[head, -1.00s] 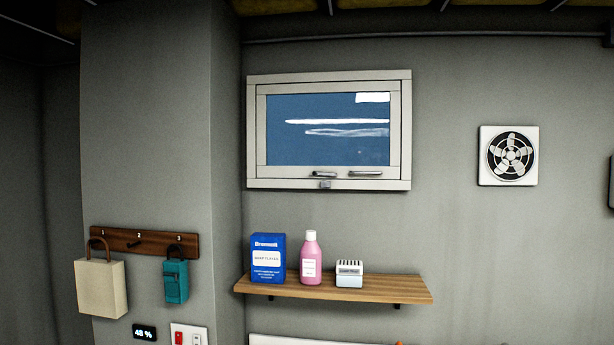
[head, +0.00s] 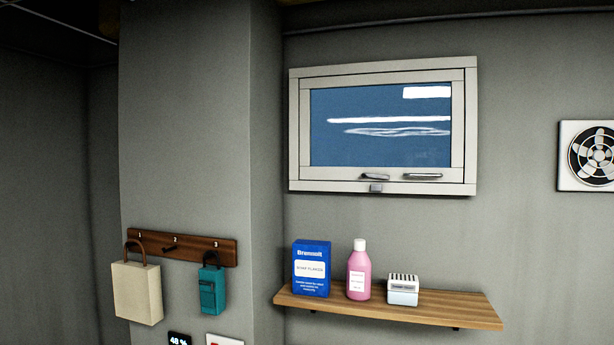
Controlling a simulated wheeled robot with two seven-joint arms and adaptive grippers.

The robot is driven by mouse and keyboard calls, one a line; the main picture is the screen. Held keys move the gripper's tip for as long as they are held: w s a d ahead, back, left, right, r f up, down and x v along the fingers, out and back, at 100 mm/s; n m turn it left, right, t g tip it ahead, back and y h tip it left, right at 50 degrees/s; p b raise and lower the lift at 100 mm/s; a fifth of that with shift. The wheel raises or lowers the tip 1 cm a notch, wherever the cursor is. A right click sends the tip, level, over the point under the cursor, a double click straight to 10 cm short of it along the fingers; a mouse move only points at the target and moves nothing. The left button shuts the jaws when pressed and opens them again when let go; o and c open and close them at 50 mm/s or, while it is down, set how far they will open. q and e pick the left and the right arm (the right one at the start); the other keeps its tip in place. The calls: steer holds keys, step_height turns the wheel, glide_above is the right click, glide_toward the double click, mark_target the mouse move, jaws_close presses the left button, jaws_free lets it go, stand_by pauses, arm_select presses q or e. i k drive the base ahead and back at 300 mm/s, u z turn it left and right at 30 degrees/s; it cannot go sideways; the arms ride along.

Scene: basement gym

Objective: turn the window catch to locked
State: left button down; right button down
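The window (head: 380,125) is a pale-framed pane set high in the grey wall, and its sash appears shut. The window catch (head: 375,177) sits at the middle of the bottom rail, with a small grey lever lying roughly level and a small square block (head: 375,188) below it. A separate bar handle (head: 422,176) is on the rail just right of the catch. The catch is too small to tell whether it is locked. Neither of my grippers shows in the head view.
A wooden shelf (head: 450,307) below the window holds a blue soap flakes box (head: 311,268), a pink bottle (head: 359,272) and a small white box (head: 403,290). A hook rail (head: 190,248) with bags hangs on the left pillar. A fan (head: 590,156) is at right.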

mark_target(363, 175)
steer(key=u, duration=0.2)
steer(key=i, duration=0.75)
steer(key=z, duration=0.45)
steer(key=i, duration=0.6)
steer(key=z, duration=0.5)
